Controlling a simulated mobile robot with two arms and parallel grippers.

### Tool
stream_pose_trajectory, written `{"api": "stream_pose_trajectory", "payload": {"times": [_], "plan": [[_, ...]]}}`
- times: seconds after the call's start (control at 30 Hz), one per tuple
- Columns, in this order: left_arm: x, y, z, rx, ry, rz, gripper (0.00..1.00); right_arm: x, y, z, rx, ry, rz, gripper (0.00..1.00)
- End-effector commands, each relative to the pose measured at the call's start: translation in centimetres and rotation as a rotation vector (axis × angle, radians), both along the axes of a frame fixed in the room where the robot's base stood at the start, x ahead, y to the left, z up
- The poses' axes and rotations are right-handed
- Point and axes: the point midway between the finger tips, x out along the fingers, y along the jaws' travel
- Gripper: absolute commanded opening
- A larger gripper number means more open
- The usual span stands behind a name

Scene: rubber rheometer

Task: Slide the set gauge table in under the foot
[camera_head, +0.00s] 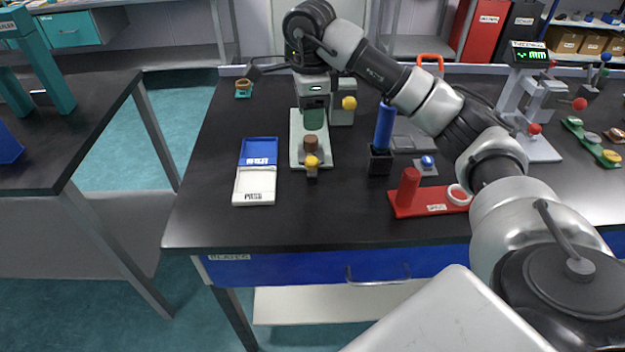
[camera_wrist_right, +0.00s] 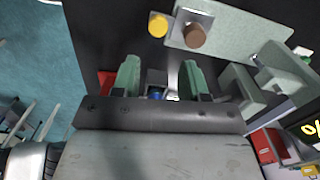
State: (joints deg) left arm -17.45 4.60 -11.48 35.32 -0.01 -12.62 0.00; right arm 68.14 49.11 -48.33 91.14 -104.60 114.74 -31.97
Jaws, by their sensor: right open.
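A small sliding table with a yellow knob (camera_head: 311,161) and a brown round piece (camera_head: 311,143) on it sits at the front end of a pale green base plate (camera_head: 298,155). In the right wrist view the brown piece (camera_wrist_right: 195,35) rests on a silvery block, with the yellow knob (camera_wrist_right: 158,25) beside it. My right gripper (camera_head: 314,120) is above the base plate, behind the brown piece, with its green fingers pointing down. In the right wrist view its fingers (camera_wrist_right: 158,80) stand apart and empty. The foot is not clearly visible; my gripper hides that part. My left gripper is not in view.
A grey-green column (camera_head: 342,105) with a yellow knob stands right of my gripper. A blue and white PASS tray (camera_head: 256,172) lies left. A blue-handled tool (camera_head: 384,130), red stand (camera_head: 430,205) and thickness gauge (camera_head: 530,100) are to the right. The front-left bench top is clear.

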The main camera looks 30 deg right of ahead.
Motion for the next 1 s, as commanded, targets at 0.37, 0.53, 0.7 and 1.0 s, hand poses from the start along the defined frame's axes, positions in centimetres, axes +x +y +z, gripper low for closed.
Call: {"api": "stream_pose_trajectory", "payload": {"times": [0.37,0.53,0.7,1.0], "plan": [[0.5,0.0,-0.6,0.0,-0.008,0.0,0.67,-0.3,0.0,-3.0,-0.001,-0.003,0.139,0.44],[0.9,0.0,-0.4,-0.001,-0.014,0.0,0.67,-0.3,0.0,-6.3,-0.001,-0.004,0.138,0.44],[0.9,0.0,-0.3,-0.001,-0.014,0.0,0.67,-0.3,0.0,-9.1,-0.001,-0.006,0.136,0.44],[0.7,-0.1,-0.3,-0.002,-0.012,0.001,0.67,-0.2,0.0,-11.0,-0.001,-0.01,0.136,0.44]]}}
